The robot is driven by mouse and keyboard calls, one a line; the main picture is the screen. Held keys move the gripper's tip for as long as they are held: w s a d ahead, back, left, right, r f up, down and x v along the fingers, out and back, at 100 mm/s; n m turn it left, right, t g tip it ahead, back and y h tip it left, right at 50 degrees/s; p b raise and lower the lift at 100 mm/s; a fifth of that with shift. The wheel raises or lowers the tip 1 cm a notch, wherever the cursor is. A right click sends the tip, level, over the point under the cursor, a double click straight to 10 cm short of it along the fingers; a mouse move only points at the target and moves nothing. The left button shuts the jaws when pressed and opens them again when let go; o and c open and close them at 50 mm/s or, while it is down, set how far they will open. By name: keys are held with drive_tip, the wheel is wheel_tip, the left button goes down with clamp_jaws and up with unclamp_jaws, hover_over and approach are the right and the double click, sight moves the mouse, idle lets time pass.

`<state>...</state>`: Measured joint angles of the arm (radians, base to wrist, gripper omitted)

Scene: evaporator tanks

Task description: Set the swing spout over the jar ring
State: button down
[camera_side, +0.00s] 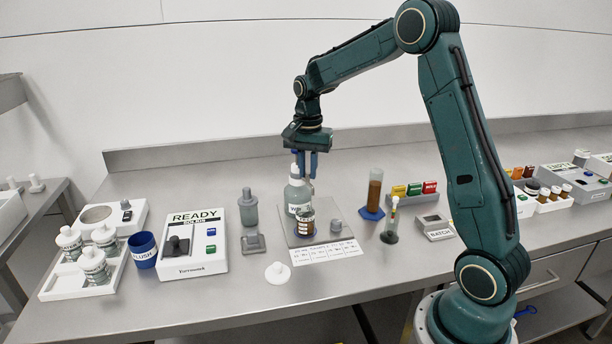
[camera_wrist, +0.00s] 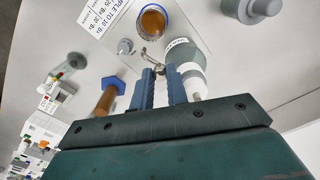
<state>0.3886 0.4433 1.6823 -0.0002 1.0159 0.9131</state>
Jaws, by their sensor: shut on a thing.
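The jar ring itself is hard to make out.
A brown-filled cylinder (camera_side: 374,190) on a blue foot stands to the right. A grey bottle (camera_side: 248,208) and the READY box (camera_side: 194,241) are to the left. A printed card lies in front.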

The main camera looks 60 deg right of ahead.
drive_tip(key=shift+w+a+m, duration=0.3)
drive_tip(key=shift+m, duration=0.5)
drive_tip(key=shift+w+a+m, duration=0.25)
drive_tip(key=shift+a+m, duration=0.05)
drive_tip(key=shift+m, duration=0.5)
drive_tip(key=c, duration=1.4)
unclamp_jaws()
drive_tip(key=shift+o, duration=0.2)
drive_tip(key=shift+r, duration=0.2)
wheel_tip(320, 180, up, 14)
drive_tip(key=shift+f, duration=0.25)
drive_tip(key=shift+a, duration=0.1)
